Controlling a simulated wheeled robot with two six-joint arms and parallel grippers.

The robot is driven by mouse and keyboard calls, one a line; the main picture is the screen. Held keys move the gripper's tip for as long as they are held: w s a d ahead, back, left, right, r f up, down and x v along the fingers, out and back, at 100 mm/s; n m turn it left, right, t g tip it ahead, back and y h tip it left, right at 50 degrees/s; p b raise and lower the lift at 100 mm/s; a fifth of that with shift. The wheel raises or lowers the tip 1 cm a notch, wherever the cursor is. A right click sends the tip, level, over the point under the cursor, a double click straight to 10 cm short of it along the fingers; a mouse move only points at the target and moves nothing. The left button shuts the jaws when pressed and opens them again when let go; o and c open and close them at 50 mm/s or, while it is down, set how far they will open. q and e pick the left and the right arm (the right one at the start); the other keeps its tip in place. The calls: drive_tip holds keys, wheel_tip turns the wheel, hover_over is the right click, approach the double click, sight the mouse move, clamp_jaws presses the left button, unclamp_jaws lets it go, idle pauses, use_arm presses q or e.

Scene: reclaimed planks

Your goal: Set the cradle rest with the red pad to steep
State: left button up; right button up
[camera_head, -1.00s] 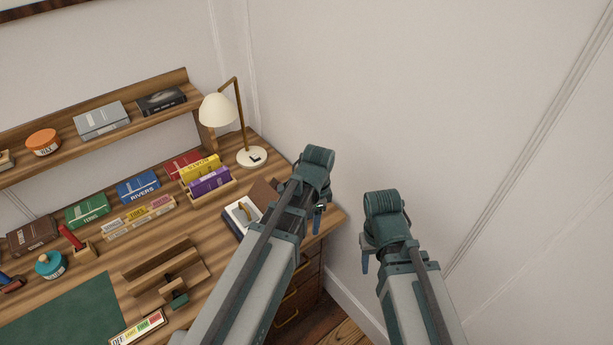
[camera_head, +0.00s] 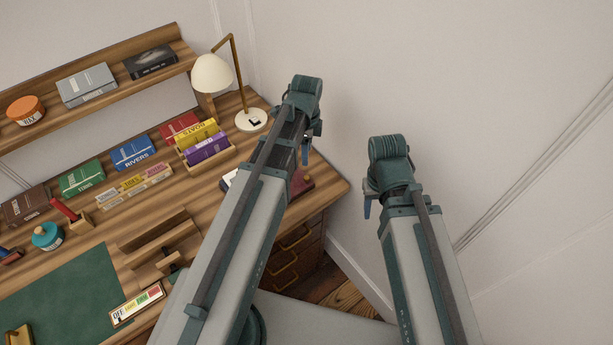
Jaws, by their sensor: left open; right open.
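A wooden rest (camera_head: 155,237) with slats and a dark green part at its front stands on the desk, partly behind my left arm. I see no red pad on it. A small wooden holder with a red piece (camera_head: 65,210) stands further left; I cannot tell whether it is a cradle rest. My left gripper (camera_head: 307,153) is open, high over the desk's right end, its fingers mostly hidden. My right gripper (camera_head: 368,207) is open and empty, right of the desk, in front of the wall.
A lamp (camera_head: 213,75) stands at the back right. A label strip (camera_head: 137,304) lies by the green mat (camera_head: 65,295). A raised shelf (camera_head: 110,78) runs along the back.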

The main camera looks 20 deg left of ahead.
sight(307, 177)
use_arm(q)
wheel_tip(307, 177, down, 12)
drive_tip(key=b, duration=1)
drive_tip(key=shift+r+b, duration=0.2)
drive_tip(key=shift+b, duration=0.2)
clamp_jaws()
idle(0.5)
